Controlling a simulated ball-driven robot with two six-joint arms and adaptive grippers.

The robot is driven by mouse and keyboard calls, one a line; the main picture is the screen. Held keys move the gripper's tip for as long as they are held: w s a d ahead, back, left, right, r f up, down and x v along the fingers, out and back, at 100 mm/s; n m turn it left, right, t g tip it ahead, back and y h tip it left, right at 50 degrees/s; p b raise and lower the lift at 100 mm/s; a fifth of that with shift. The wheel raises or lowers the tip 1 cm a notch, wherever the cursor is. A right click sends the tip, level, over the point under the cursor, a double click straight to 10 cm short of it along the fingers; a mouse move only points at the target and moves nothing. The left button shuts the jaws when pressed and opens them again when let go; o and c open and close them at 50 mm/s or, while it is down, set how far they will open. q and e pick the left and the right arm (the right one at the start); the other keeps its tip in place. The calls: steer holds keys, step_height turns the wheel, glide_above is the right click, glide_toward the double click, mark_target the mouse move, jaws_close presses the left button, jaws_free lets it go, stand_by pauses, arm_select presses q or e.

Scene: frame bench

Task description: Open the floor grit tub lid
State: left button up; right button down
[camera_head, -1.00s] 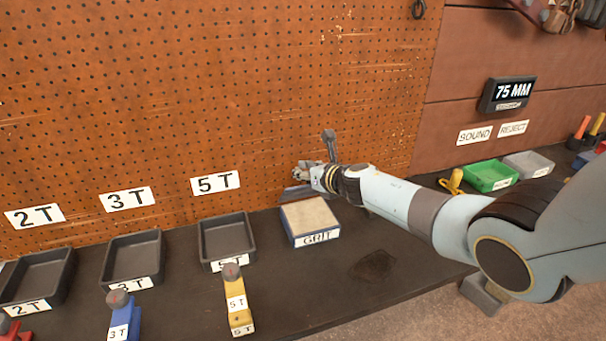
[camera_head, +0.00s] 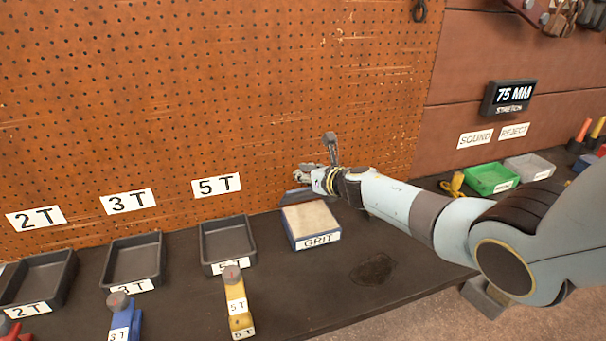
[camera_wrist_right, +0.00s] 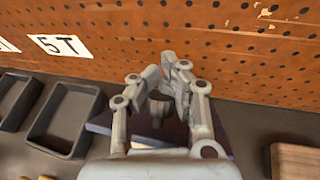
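The grit tub (camera_head: 316,241) is a blue box labelled GRIT on the dark bench, with its pale, sandy top showing. A dark blue-grey slab, apparently its lid (camera_head: 295,193), shows at the tub's back edge; the lid also shows in the right wrist view (camera_wrist_right: 101,122). My right gripper (camera_head: 305,173) is at the lid, behind the tub and close to the pegboard. In the right wrist view its fingers (camera_wrist_right: 161,82) stand either side of a small grey knob (camera_wrist_right: 157,108). Whether they press on it is unclear. My left gripper is not in view.
Dark trays labelled 2T (camera_head: 36,282), 3T (camera_head: 133,260) and 5T (camera_head: 228,245) stand left of the tub. Blue and yellow (camera_head: 238,302) tagged pieces lie in front. The pegboard (camera_head: 200,90) rises behind. Green (camera_head: 491,178) and grey bins stand right.

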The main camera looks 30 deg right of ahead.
steer(key=shift+s+d+f, duration=0.1)
steer(key=shift+d, duration=0.2)
steer(key=c, duration=1.3)
jaws_free()
steer(key=shift+s+d, duration=0.15)
steer(key=shift+o, duration=1.2)
steer(key=shift+a, duration=0.25)
steer(key=v, duration=1.1)
steer(key=shift+s+r, duration=0.25)
steer(key=shift+s, duration=0.1)
steer(key=shift+c, duration=0.2)
